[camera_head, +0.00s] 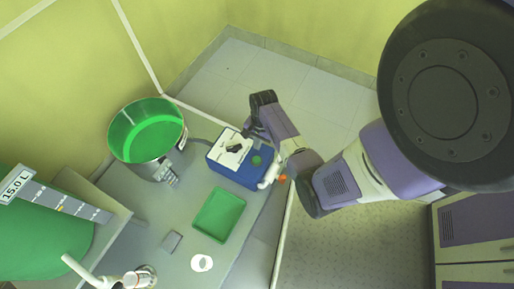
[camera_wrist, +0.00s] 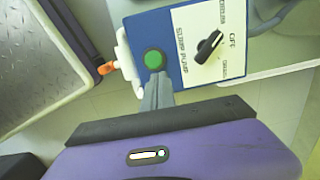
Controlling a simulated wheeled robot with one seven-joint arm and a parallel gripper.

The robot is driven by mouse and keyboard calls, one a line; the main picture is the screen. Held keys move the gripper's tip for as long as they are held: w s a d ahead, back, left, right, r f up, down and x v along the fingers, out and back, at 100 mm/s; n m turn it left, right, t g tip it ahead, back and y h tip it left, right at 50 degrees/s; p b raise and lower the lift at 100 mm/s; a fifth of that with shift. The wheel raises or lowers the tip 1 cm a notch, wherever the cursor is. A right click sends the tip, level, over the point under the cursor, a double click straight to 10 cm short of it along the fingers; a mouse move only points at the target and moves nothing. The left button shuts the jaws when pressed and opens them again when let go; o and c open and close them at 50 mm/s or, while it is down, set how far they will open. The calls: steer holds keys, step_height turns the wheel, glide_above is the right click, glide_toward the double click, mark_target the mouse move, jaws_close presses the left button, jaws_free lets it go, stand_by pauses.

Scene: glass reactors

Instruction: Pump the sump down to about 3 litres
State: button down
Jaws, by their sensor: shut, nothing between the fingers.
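The blue pump box (camera_head: 233,177) has a white panel marked SUMP PUMP, a black selector knob (camera_wrist: 209,46) and a round green button (camera_wrist: 153,60). The knob slants up and right near the OFF label; its exact setting is hard to tell. My gripper (camera_wrist: 157,80) is shut and empty, its fingertips just below the green button in the wrist view; I cannot tell whether they touch it. In the head view, my gripper (camera_head: 253,130) is above the box's far side. A readout (camera_head: 16,186) shows 15.0 L above a scale bar (camera_head: 66,202) on a large green vessel (camera_head: 45,245).
A green tray (camera_head: 219,214), a small grey block (camera_head: 171,242) and a white ring (camera_head: 202,263) lie on the grey bench (camera_head: 180,205). A white fitting with an orange tip (camera_wrist: 106,68) juts from the box.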

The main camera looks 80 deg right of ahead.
step_height(320, 180, up, 6)
steer(key=p, duration=0.2)
steer(key=shift+s+d, duration=0.15)
steer(key=shift+d, duration=0.25)
steer(key=shift+r, duration=0.1)
stand_by(0.3)
